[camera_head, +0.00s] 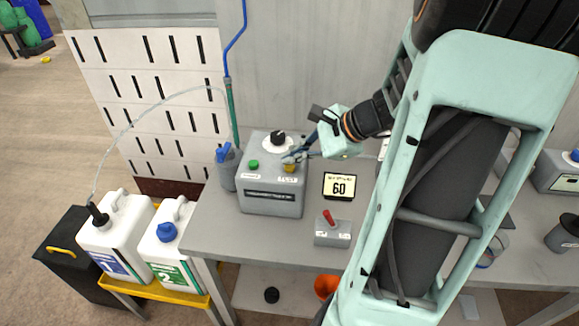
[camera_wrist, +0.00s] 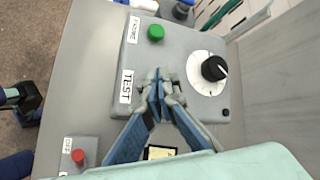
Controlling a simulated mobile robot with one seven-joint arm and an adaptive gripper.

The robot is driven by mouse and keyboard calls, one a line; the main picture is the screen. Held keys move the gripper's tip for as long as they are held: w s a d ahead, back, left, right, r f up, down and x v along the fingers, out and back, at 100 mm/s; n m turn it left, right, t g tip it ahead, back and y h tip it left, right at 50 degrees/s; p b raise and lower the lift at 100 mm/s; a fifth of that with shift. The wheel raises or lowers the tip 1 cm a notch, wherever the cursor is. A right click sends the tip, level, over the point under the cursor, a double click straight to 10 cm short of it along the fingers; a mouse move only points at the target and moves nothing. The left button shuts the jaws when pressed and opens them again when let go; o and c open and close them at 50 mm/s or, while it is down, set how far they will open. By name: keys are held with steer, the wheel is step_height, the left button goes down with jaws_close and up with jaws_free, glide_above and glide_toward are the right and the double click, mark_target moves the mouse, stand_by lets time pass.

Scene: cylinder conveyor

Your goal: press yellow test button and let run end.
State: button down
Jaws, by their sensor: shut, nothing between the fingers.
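The yellow test button (camera_head: 290,169) is on top of the grey control box (camera_head: 270,203), by a white label. In the wrist view the label reads TEST (camera_wrist: 126,86), and the fingertips hide the button beside it. My gripper (camera_head: 292,158) is shut and empty, pointing down with its tips over the button. It also shows in the wrist view (camera_wrist: 160,86). I cannot tell whether the tips touch or press the button. A small display (camera_head: 340,186) beside the box reads 60.
The box also has a green button (camera_head: 253,163) and a black dial (camera_wrist: 214,68). White canisters (camera_head: 117,238) stand at the left on a yellow tray. A thin hose rises behind.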

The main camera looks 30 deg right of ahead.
mark_target(292, 167)
steer(key=shift+f+b, duration=0.5)
steer(key=shift+f, duration=0.2)
stand_by(0.6)
steer(key=shift+r, duration=0.1)
steer(key=shift+r+p, duration=0.75)
steer(key=shift+r, duration=0.1)
step_height(292, 167, up, 5)
steer(key=p, duration=0.4)
steer(key=shift+r, duration=0.1)
stand_by(0.8)
